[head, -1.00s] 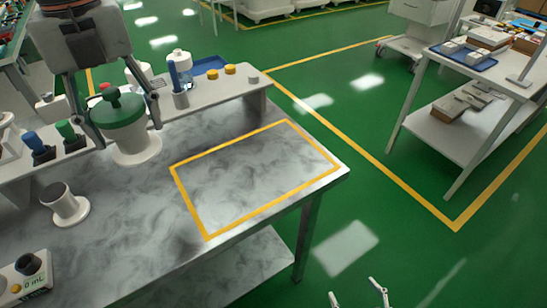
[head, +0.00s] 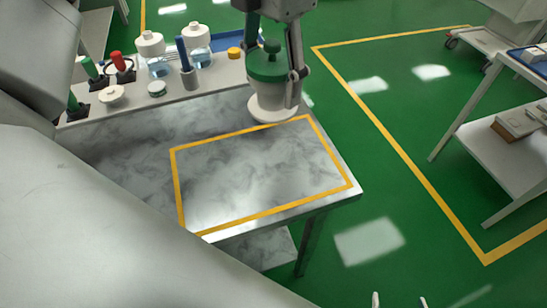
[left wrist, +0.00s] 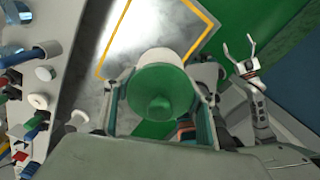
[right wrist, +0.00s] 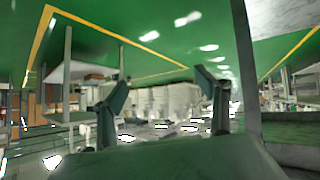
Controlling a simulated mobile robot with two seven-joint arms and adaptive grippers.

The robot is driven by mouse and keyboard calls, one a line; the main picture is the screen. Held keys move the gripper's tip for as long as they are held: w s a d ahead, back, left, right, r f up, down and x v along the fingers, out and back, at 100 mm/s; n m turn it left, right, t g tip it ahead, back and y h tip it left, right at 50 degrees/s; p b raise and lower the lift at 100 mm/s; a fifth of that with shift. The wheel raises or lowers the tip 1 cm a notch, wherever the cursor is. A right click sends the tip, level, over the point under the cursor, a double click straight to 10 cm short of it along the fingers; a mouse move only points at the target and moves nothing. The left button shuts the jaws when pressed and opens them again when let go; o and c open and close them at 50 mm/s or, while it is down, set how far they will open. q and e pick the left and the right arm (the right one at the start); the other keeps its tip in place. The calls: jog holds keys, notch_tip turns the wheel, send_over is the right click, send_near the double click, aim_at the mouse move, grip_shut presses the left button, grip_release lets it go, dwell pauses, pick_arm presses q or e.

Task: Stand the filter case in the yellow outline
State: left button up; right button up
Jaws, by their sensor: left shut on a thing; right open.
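The filter case is a white, round-based vessel with a green lid and knob (head: 267,88). My left gripper (head: 274,82) is shut around it, one finger on each side, and holds it upright at the back edge of the yellow outline (head: 178,190). Whether its base is clear of the table I cannot tell. The case also shows in the left wrist view (left wrist: 160,92) between the fingers. The outline is a tilted yellow rectangle on the marbled tabletop, empty inside. My right gripper (right wrist: 160,100) is open and empty; its fingertips show at the bottom of the head view (head: 398,300).
A raised shelf (head: 215,80) along the back of the table holds white-capped bottles (head: 196,45), a blue-handled item (head: 185,60) and a yellow cap (head: 234,53). The table's right edge drops to green floor. A white cart (head: 505,150) stands at the right.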

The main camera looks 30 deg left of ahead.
pick_arm(q)
notch_tip(320, 180, down, 16)
jog(key=shift+s+b, duration=0.1)
jog(key=shift+b, duration=0.75)
notch_tip(320, 180, down, 4)
jog(key=shift+r, duration=0.15)
jog(key=shift+b, duration=0.3)
jog(key=o, duration=1.2)
